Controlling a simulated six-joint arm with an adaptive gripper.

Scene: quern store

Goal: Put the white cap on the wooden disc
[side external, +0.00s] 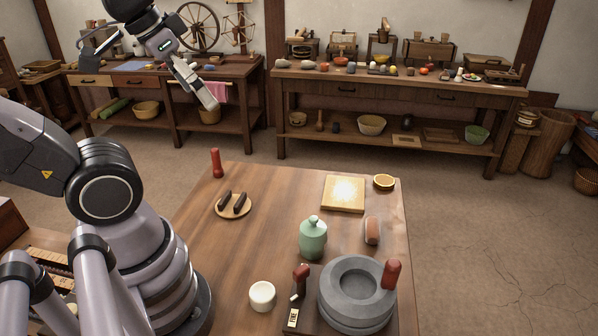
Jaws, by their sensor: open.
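The white cap (262,296), a small round white piece with a hollow-looking top, sits on the table near its front edge, left of the stone quern. A flat, round wooden disc (233,213) lies on the left part of the table, with two dark elongated pieces on it. My gripper (208,100) is raised at the upper left, well above and beyond the table's far edge, apart from both. It is open and nothing shows in it; its fingers are small in this view.
The grey stone quern (350,308) with a red handle (391,274) fills the front right. A green lidded jar (313,240), a brown roll (372,230), a square board (343,194), a small round dish (384,182) and a red peg (216,163) stand around. The table's middle is clear.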

